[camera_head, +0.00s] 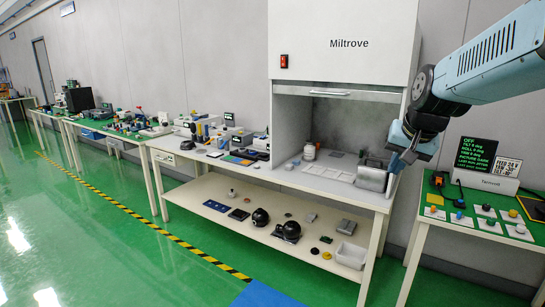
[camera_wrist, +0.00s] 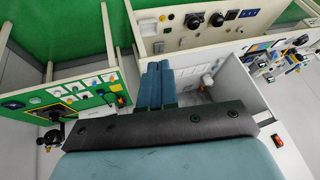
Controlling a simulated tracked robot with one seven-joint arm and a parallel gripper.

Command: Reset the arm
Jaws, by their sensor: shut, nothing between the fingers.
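My arm, light blue with black joints, reaches in from the upper right in the head view. My gripper (camera_head: 408,155) hangs at its end, in front of the right edge of the white Miltrove cabinet (camera_head: 345,45) and above the gap beside the right-hand bench. In the wrist view my gripper (camera_wrist: 160,66) shows its two blue fingers side by side and touching, with nothing between them. Whether it is clear of the cabinet's side wall is hard to tell.
A grey metal box (camera_head: 372,178) and a white jar (camera_head: 309,152) stand inside the cabinet. A lower shelf (camera_head: 220,205) holds dark round items. Green floor lies open at left.

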